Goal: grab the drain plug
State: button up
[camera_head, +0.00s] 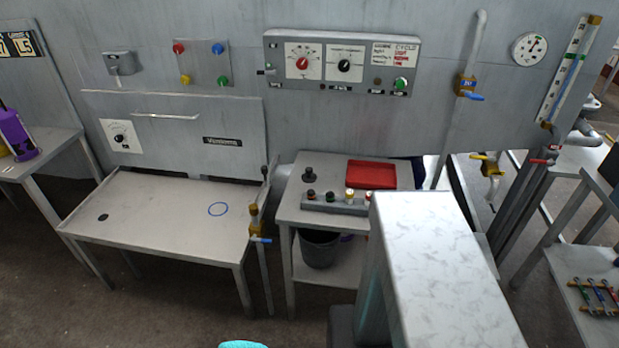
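A small black knobbed piece (308,173), which looks like the drain plug, stands on the back left of the small grey side table (285,212). A dark round spot (103,217), which looks like a drain hole, is at the left of the shallow metal basin table (165,225). My gripper is not visible. Only a cyan rounded edge shows at the bottom; I cannot tell what it is.
A red tray (371,174) and a grey rack (335,204) with several small cylinders share the side table. A large white marbled block fills the right foreground and hides the table's front right. A valve with a blue handle (260,239) stands by the basin's right edge.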

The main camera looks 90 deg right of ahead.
aim_at(308, 177)
jog(key=u, duration=0.15)
jog(key=k, duration=1.1)
jog(key=z, duration=0.55)
